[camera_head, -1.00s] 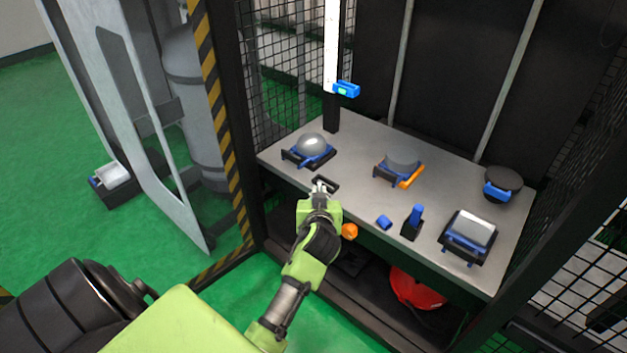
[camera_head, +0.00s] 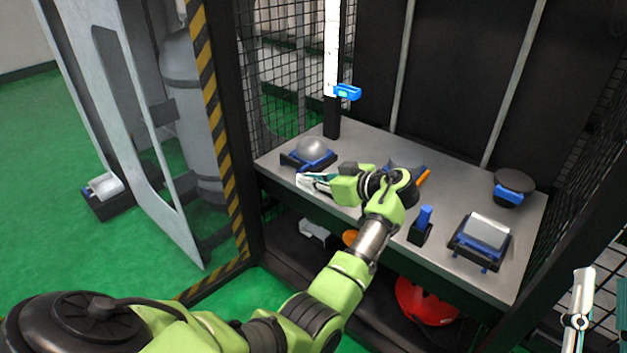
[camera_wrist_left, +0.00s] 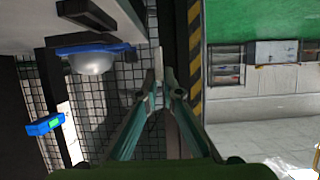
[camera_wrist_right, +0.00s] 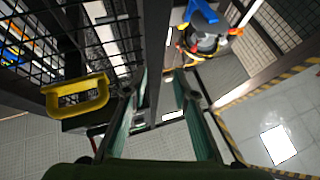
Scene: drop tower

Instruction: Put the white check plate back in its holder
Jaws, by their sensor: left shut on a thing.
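My left gripper (camera_head: 312,182) is over the front left edge of the grey bench, in front of the silver dome. It is shut on the white check plate (camera_head: 301,180), of which only a small pale part shows. In the left wrist view the plate (camera_wrist_left: 158,62) is a thin pale strip, nearly edge-on, between the fingertips (camera_wrist_left: 158,88). The plate's holder cannot be made out now; my left gripper and forearm cover that part of the bench.
The silver dome on its blue and black stand (camera_head: 310,150) is close behind my left gripper. A blue-handled tool in a black block (camera_head: 421,226), a silver roller unit (camera_head: 486,232) and a black round piece (camera_head: 513,182) stand to the right. A striped post (camera_head: 222,140) is left.

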